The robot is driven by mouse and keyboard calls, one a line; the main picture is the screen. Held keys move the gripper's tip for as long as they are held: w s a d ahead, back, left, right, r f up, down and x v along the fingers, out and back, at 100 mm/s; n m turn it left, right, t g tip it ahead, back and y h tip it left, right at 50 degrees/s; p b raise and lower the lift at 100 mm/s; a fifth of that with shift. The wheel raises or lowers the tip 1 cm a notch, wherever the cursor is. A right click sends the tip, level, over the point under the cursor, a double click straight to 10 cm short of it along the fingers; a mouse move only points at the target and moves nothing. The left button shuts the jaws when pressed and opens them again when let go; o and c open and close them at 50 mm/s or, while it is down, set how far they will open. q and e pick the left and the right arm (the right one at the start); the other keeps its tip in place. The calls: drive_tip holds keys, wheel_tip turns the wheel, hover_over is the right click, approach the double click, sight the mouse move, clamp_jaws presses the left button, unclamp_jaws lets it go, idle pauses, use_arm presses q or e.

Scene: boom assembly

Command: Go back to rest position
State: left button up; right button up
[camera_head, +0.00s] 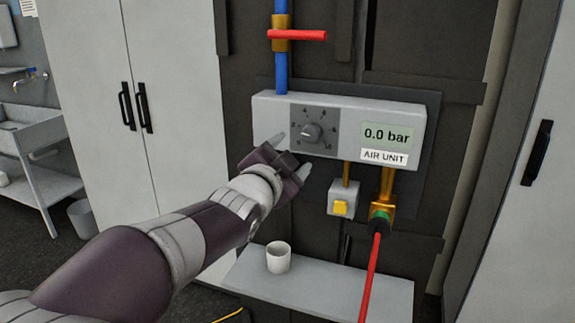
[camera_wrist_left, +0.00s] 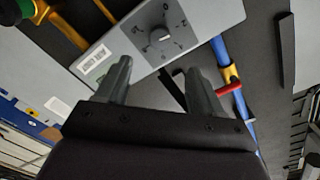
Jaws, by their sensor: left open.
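My left gripper (camera_head: 291,155) is open and empty, just in front of the lower left part of the air unit (camera_head: 410,117). In the left wrist view the two fingers of my left gripper (camera_wrist_left: 160,82) stand apart with nothing between them. The air unit is a light grey wall box with a dark round knob (camera_head: 312,132) on a dial and a display reading 0.0 bar. The knob also shows in the left wrist view (camera_wrist_left: 159,35), beyond the fingertips and apart from them. My right gripper is in neither view.
A blue pipe (camera_head: 281,70) with a red valve handle (camera_head: 298,35) runs above the unit. A yellow button box (camera_head: 341,204) and a red hose (camera_head: 370,275) hang below. A white cup (camera_head: 278,257) stands on a grey shelf (camera_head: 330,287). A sink (camera_head: 35,170) is at left.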

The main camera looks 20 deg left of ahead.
use_arm(q)
drive_tip(key=shift+s, duration=0.35)
drive_tip(key=s+a+f+n+g+y+p, duration=0.1)
drive_tip(key=s+f+n+g, duration=0.25)
drive_tip(key=f, duration=0.55)
drive_tip(key=s+a+f+n+g+y+p, duration=0.1)
drive_tip(key=s+f+n+g, duration=0.2)
drive_tip(key=f+g, duration=0.35)
drive_tip(key=s+d+f+n+g+p, duration=0.1)
drive_tip(key=s+f+g+p, duration=0.1)
drive_tip(key=s+f, duration=0.4)
drive_tip(key=s+d+f+n+g+h+p, duration=0.1)
drive_tip(key=s+f+g, duration=0.3)
drive_tip(key=s, duration=0.5)
wheel_tip(320, 180, down, 3)
drive_tip(key=shift+s+d+r+n+p, duration=0.15)
drive_tip(key=shift+s+d+n+p, duration=0.2)
drive_tip(key=shift+d+n+p, duration=0.15)
